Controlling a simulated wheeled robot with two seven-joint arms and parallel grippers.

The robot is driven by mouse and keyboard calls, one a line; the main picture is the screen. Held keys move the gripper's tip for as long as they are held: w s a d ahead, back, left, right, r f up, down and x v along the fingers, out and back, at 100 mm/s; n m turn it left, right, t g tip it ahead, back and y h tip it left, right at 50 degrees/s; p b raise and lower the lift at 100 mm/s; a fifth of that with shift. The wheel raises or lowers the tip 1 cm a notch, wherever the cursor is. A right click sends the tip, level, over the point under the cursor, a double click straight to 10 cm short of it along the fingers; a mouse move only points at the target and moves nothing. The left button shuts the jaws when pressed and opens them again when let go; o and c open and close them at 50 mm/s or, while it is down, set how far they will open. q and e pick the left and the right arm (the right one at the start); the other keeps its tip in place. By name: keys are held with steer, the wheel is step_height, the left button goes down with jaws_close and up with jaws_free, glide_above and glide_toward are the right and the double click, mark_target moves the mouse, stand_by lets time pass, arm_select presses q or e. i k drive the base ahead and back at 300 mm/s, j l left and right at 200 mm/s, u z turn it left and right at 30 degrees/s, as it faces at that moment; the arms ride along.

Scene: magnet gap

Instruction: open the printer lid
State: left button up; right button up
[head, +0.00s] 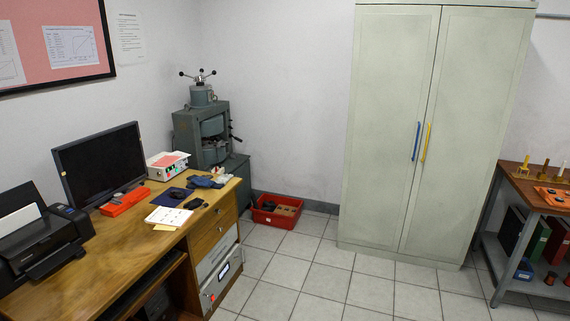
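A black printer (40,238) stands on the left end of the wooden desk, at the left edge of the picture. Its left side is cut off by the frame. White paper stands in a feeder at its back, and its top looks closed, though the dark surfaces make the lid's edges hard to tell. Neither of my grippers is in view.
On the desk (165,240) are a monitor (100,163), a red tray (125,201), papers (168,215) and a white device (167,166). A red crate (276,210) sits on the floor. A tall cabinet (390,130) stands right. Tiled floor (330,270) is clear between.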

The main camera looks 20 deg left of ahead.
mark_target(40, 232)
steer(key=i+u, duration=0.45)
steer(key=i+l+u, duration=0.2)
steer(key=i+u, duration=0.2)
steer(key=i, duration=0.2)
steer(key=i+l+u, duration=0.3)
steer(key=i+u, duration=0.15)
steer(key=i+l, duration=0.05)
